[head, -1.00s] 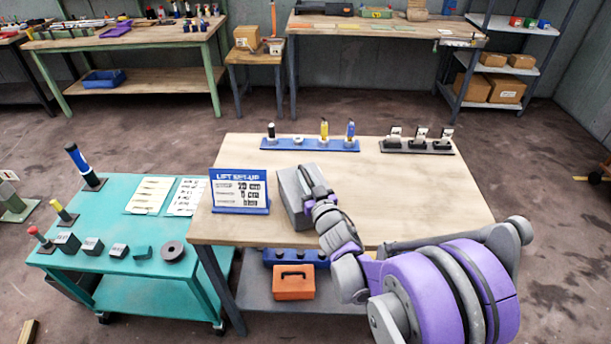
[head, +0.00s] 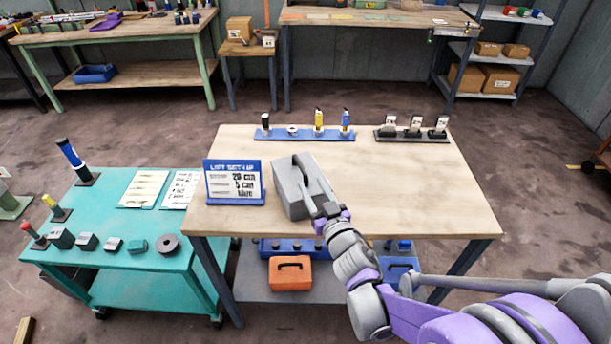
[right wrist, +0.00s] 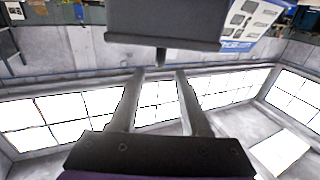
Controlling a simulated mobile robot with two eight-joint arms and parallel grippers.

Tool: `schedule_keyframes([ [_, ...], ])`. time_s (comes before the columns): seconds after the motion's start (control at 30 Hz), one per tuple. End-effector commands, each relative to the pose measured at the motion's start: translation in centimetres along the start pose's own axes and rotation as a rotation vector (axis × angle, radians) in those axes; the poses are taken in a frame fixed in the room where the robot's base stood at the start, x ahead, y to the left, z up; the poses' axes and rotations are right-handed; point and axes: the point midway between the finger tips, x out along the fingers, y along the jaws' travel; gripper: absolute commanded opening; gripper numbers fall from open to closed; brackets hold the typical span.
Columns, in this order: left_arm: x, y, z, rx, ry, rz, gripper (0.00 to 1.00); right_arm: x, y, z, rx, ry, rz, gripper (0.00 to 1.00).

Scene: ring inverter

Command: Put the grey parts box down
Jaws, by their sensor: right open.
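The grey parts box (head: 292,196) stands upright on the wooden table, right of the blue-framed set-up sign (head: 235,183). Its top handle is free and shows clearly. My right gripper (head: 322,212) is at the box's near right side, off the handle. In the right wrist view the two fingers (right wrist: 161,74) are apart with nothing between them, and the grey box (right wrist: 163,22) is beyond their tips. My left gripper is not in view.
On the wooden table (head: 420,195), a blue rack (head: 305,135) and a dark rack (head: 412,136) stand along the back edge. The table's right side is clear. An orange box (head: 290,275) sits on the shelf below. A teal cart (head: 125,215) stands at left.

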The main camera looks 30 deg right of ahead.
Motion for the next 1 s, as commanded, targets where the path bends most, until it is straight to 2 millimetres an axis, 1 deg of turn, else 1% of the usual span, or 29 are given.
schedule_keyframes([
  [0.03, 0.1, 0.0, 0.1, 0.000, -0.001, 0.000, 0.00, -0.9, 0.0, 0.1, -0.001, 0.000, 0.001, 0.47],
  [0.13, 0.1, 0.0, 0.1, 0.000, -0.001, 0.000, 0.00, -2.0, 0.0, 0.0, -0.001, 0.000, 0.000, 0.47],
  [0.23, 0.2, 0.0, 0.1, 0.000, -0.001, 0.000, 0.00, -2.6, 0.0, 0.0, -0.001, 0.000, 0.000, 0.47],
  [0.37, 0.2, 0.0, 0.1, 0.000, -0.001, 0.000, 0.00, -2.9, 0.0, 0.0, 0.000, -0.005, 0.005, 0.47],
  [0.47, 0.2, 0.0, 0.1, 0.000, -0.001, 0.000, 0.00, -3.1, 0.1, 0.3, 0.001, -0.053, 0.045, 0.47],
  [0.57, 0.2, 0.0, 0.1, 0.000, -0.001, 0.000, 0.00, -4.3, 0.1, 1.6, 0.000, -0.187, 0.115, 0.47],
  [0.67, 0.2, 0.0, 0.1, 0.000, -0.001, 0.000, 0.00, -7.1, -1.0, 4.1, -0.008, -0.409, 0.153, 0.47],
  [0.7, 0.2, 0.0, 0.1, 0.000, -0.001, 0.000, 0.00, -8.6, -1.8, 5.3, -0.015, -0.509, 0.147, 0.47],
  [0.77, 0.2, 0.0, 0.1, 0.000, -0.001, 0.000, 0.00, -11.2, -3.2, 6.9, -0.028, -0.657, 0.117, 0.47],
  [0.8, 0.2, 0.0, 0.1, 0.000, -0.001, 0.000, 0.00, -13.1, -4.3, 7.9, -0.038, -0.750, 0.085, 0.47],
  [0.9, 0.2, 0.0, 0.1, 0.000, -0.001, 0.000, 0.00, -17.6, -6.8, 9.6, -0.062, -0.942, -0.012, 0.47],
  [1.0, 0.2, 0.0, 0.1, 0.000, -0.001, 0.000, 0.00, -20.8, -8.5, 10.3, -0.079, -1.062, -0.097, 0.47],
])
